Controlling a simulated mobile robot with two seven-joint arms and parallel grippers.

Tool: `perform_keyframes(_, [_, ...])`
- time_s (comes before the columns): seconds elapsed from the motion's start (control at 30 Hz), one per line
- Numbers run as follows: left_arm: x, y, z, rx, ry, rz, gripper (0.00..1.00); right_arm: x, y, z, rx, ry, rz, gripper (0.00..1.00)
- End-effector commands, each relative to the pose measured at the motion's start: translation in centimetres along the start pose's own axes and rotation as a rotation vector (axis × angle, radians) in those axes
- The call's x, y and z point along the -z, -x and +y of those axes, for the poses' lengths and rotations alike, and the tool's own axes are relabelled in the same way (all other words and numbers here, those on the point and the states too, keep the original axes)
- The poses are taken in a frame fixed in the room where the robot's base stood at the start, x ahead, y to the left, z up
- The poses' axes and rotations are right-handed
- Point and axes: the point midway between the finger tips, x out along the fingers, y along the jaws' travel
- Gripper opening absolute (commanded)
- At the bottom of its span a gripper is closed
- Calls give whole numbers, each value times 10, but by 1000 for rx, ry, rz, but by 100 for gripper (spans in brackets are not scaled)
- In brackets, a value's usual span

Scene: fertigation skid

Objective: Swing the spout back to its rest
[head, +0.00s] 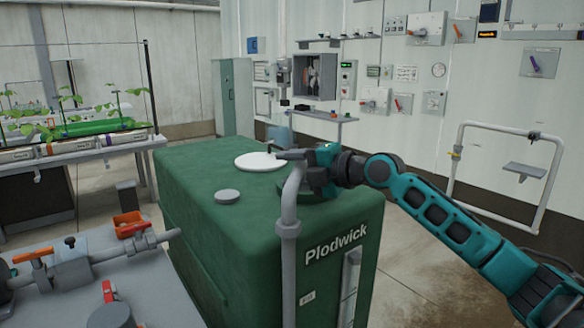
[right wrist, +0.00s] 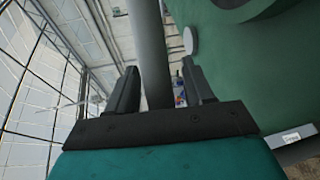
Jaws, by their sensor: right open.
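The spout (head: 289,262) is a grey pipe with a collar, standing upright in front of the green Plodwick tank (head: 240,225). Its upper end bends near the tank's top edge, where my right gripper partly hides it. My right gripper (head: 288,155) is at this upper part, above the tank top. In the right wrist view the grey pipe (right wrist: 150,45) runs between the two open fingers of my right gripper (right wrist: 160,78), with a gap showing on its right side. I cannot tell which part is the rest. My left gripper is not in view.
A white round lid (head: 260,162) and a grey cap (head: 228,196) are on the tank top. A bench with valves and an orange bin (head: 127,220) stands at left. A grey pipe frame (head: 503,130) stands at right by the panel wall.

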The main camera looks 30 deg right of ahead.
Motion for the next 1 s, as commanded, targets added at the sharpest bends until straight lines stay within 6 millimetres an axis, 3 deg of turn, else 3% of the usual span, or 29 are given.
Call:
perform_keyframes(0.17, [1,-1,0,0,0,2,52,0,0,0,0,0,0,50])
perform_keyframes(0.7, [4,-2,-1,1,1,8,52,0,0,0,0,0,0,0])
perform_keyframes(1.0, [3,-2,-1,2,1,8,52,0,0,0,0,0,1,0])
